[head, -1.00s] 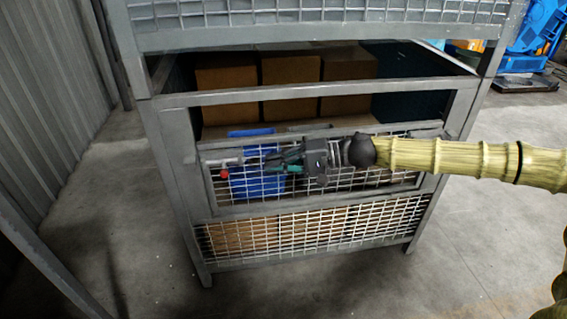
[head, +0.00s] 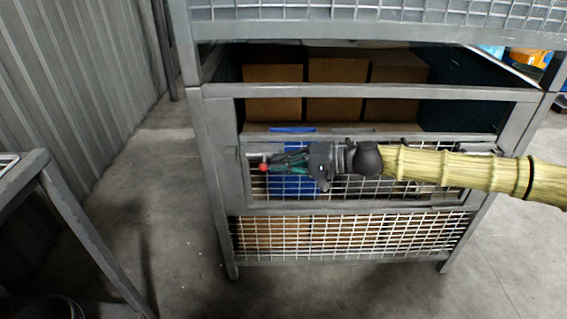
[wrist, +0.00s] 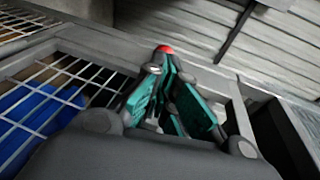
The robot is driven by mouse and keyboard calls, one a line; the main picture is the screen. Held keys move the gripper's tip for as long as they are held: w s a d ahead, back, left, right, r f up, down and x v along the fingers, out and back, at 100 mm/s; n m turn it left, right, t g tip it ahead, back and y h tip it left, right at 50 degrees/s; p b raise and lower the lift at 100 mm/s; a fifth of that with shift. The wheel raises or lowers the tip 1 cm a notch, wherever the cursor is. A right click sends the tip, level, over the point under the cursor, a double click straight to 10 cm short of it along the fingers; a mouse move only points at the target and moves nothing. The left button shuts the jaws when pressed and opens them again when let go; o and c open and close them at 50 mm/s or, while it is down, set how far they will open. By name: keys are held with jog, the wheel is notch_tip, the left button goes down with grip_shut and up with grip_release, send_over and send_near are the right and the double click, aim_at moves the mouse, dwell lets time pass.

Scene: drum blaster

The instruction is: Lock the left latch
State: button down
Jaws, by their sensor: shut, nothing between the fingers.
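The left latch shows as a small red knob (head: 263,167) at the left end of the cage's mesh gate (head: 245,190). In the wrist view the red knob (wrist: 164,48) appears right at my fingertips; the rest of the latch is hidden behind the fingers. My gripper (head: 277,163), with teal and dark fingers, points left along the gate's upper part. It is shut and empty, its tips beside the knob. I cannot tell whether they touch it. The gripper also fills the middle of the wrist view (wrist: 165,75).
The grey metal cage (head: 215,150) holds several cardboard boxes (head: 337,90) and a blue item (head: 291,185) behind the mesh. A grey metal frame (head: 75,215) stands at the left. Bare concrete floor lies between it and the cage.

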aim_at(265, 163)
jog(key=shift+a, duration=2.1)
jog(key=shift+d, duration=0.1)
jog(key=p+v, duration=0.1)
jog(key=v, duration=1.3)
